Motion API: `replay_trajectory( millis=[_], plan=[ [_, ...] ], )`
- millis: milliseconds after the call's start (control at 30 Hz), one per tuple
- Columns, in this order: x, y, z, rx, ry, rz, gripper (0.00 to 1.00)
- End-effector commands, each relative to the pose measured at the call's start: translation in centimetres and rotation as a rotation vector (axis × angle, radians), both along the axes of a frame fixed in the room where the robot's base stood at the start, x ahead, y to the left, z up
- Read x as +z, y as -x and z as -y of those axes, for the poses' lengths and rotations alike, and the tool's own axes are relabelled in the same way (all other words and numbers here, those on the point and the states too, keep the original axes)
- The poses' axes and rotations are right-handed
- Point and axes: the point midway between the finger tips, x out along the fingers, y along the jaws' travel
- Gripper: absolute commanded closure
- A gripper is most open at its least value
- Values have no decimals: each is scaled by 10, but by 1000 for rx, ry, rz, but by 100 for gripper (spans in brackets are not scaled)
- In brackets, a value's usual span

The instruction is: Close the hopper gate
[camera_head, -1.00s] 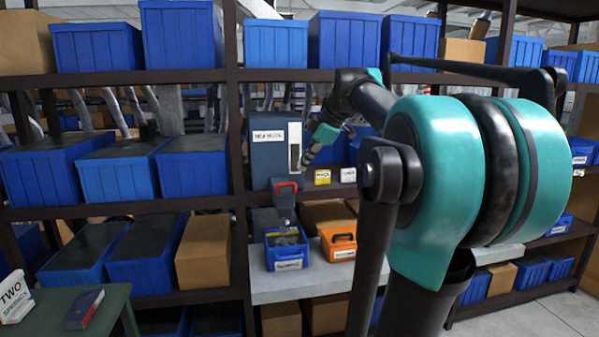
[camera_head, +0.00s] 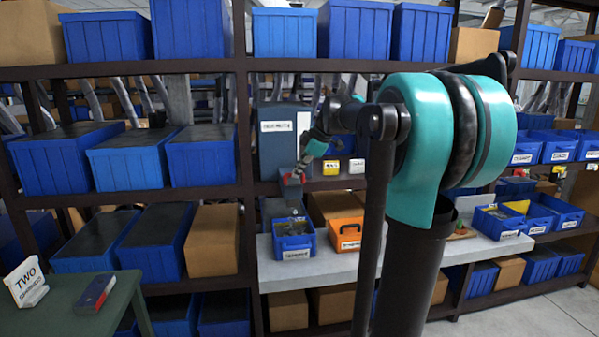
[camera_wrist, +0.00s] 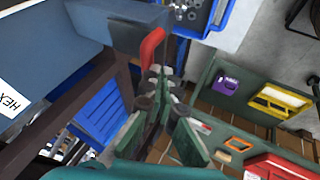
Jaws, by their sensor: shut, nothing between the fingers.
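The hopper (camera_head: 284,135) is a blue-grey box with a white label, standing on the middle shelf. Its gate has a red handle (camera_head: 289,179) at the lower front. In the wrist view the red handle (camera_wrist: 152,46) stands by the grey metal chute, just beyond my fingertips. My gripper (camera_head: 300,172) is at the handle; in the wrist view my gripper (camera_wrist: 161,72) has its fingertips together, with nothing between them. I cannot tell whether they touch the handle. A blue bin (camera_head: 294,243) sits below the chute; nuts (camera_wrist: 192,10) show in it in the wrist view.
An orange bin (camera_head: 346,234) stands right of the blue bin on the pale worktop (camera_head: 330,268). A green table (camera_head: 75,300) with a sign and a small box is at the lower left. Shelves with blue bins surround the hopper. Open floor shows at the lower right.

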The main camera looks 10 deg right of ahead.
Motion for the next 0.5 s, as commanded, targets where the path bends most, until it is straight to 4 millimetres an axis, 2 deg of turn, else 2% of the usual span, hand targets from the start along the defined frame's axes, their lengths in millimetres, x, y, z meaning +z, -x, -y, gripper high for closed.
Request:
replay_trajectory(
  millis=[267, 500],
  plan=[
    [0, -1, 0, 0, 0, 0, 100],
    [0, -22, 0, 0, 0, 0, 100]
  ],
)
